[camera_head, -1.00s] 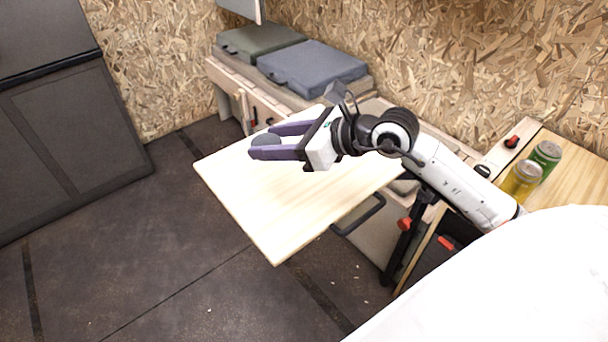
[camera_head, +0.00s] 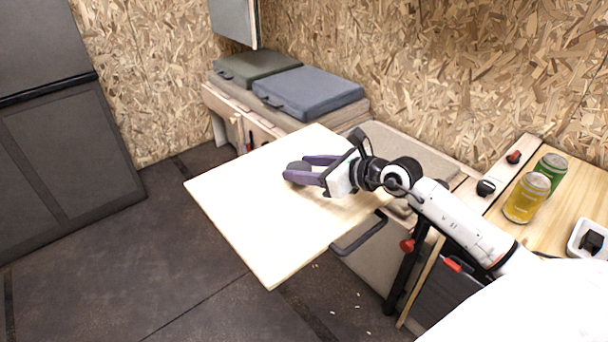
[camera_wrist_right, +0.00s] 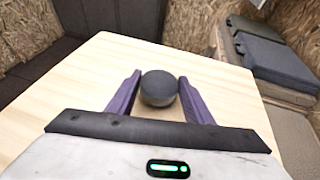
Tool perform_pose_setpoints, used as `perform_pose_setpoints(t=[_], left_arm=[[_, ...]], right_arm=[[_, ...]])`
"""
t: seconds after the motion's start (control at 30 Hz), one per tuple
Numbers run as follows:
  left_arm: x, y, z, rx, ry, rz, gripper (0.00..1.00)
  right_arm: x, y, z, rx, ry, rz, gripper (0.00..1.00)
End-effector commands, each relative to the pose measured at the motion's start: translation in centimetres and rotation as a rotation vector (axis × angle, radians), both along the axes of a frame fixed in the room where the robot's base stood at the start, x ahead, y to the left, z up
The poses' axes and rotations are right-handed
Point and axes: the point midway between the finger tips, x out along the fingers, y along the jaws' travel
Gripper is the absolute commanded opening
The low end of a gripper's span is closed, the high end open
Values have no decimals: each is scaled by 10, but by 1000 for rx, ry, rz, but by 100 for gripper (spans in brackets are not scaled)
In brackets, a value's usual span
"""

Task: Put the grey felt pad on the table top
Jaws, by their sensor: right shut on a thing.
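The grey felt pad (camera_wrist_right: 159,88) is a dark round piece between the two purple fingers of my right gripper (camera_head: 305,170). In the head view the pad (camera_head: 299,166) shows only in part, between the fingertips. My right gripper is shut on it, over the pale wooden table top (camera_head: 255,235). The table top (camera_wrist_right: 85,85) also fills much of the right wrist view. I cannot tell whether the pad touches the wood. My left gripper is not in view.
The table top is otherwise bare. A yellow can (camera_head: 526,198) and a green can (camera_head: 551,170) stand on the wooden counter (camera_head: 570,215) at the right, near a white tray (camera_head: 577,240). Blue-grey (camera_head: 310,92) and green (camera_head: 257,66) cushions lie behind the table.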

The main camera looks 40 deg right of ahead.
Motion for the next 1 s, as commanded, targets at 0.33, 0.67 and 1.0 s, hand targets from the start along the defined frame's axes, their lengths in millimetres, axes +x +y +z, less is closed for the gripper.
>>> perform_pose_setpoints(t=[0.33, 0.67, 1.0], left_arm=[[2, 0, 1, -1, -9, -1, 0], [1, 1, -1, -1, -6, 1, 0], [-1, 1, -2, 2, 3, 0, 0]], right_arm=[[0, 0, -13, -1, -1, 1, 26], [0, 0, -16, -1, 0, 0, 65], [-6, -2, -11, -2, 0, 1, 65]])
